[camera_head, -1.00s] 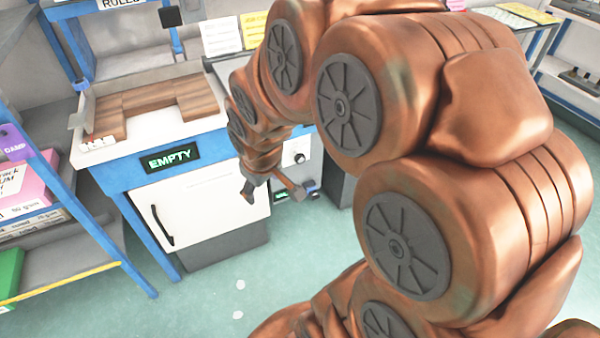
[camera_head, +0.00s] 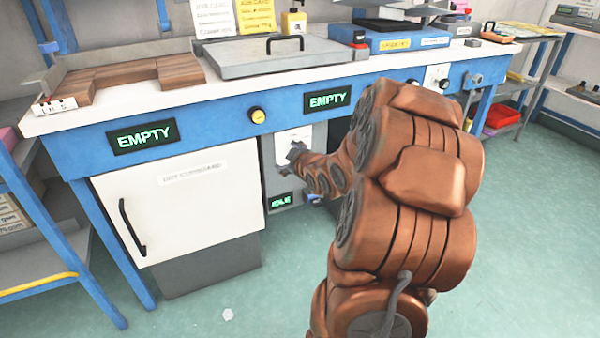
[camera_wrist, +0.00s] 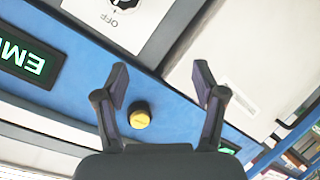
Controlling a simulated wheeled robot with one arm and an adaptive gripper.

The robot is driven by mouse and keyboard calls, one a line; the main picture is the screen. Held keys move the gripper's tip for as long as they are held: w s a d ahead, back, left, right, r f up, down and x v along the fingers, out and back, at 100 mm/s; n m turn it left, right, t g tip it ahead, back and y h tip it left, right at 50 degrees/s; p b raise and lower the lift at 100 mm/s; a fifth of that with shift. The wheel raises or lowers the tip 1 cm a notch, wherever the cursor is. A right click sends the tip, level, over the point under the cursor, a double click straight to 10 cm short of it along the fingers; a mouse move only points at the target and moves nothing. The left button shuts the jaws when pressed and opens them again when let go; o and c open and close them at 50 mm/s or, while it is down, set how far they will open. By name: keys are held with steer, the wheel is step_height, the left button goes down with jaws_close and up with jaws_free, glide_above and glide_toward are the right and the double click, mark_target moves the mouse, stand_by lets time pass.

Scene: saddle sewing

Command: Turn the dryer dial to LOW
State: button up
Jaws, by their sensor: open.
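The dial panel is a pale plate (camera_head: 282,146) on the grey unit right of the white cupboard door, partly hidden by my gripper in the head view. In the wrist view the dial (camera_wrist: 122,4) is a dark knob at the top edge, cut off by the frame, with OFF lettered beside it upside down. I cannot tell its setting; no LOW mark is readable. My gripper (camera_head: 297,153) is in front of the panel. In the wrist view my gripper (camera_wrist: 161,82) is open and empty, its fingers apart and not around the dial.
A yellow knob (camera_head: 257,115) sits on the blue bench front, between two EMPTY displays (camera_head: 142,136) (camera_head: 327,100). An IDLE display (camera_head: 281,201) is below the panel. The white cupboard door (camera_head: 180,205) has a black handle. Green floor is open in front.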

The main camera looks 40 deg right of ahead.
steer(key=s+d+f+t+h+b, duration=0.1)
steer(key=s+d+f+t+b, duration=0.15)
steer(key=d+f+b, duration=0.35)
steer(key=shift+n+t, duration=0.3)
steer(key=shift+t, duration=0.25)
steer(key=shift+d+r+b+x, duration=0.15)
steer(key=shift+b+x, duration=0.45)
steer(key=shift+x, duration=0.75)
steer(key=shift+d+r+b+x, duration=0.1)
steer(key=shift+b+x, duration=0.45)
steer(key=shift+x, duration=0.85)
steer(key=shift+d+r+b+x, duration=0.15)
steer(key=shift+b+x, duration=0.45)
steer(key=shift+x, duration=0.75)
steer(key=shift+s, duration=0.15)
steer(key=c, duration=1.2)
